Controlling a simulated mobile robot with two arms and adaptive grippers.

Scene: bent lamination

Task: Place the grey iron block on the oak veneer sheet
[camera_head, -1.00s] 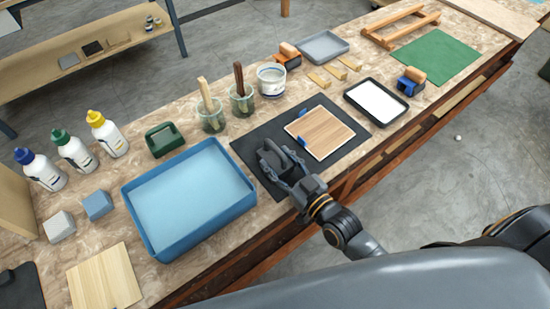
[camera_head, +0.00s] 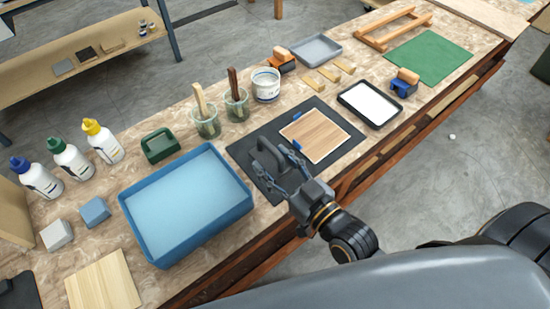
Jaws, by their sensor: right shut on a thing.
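The oak veneer sheet (camera_head: 324,138) lies flat on a dark mat (camera_head: 242,150), with blue pieces at its left edge. The grey iron block (camera_head: 262,155) is at the left part of the mat, left of the veneer sheet and not over it. My right gripper (camera_head: 279,171) is shut on the block from the near side, and its fingers hide part of it. I cannot tell whether the block touches the mat. My left gripper is not in view.
A blue tray (camera_head: 244,205) stands close on the left. A white pad in a black tray (camera_head: 352,107) lies to the right. Jars with brushes (camera_head: 206,127) and a white tub (camera_head: 266,85) stand behind the mat. A green handled block (camera_head: 160,147) is behind the blue tray.

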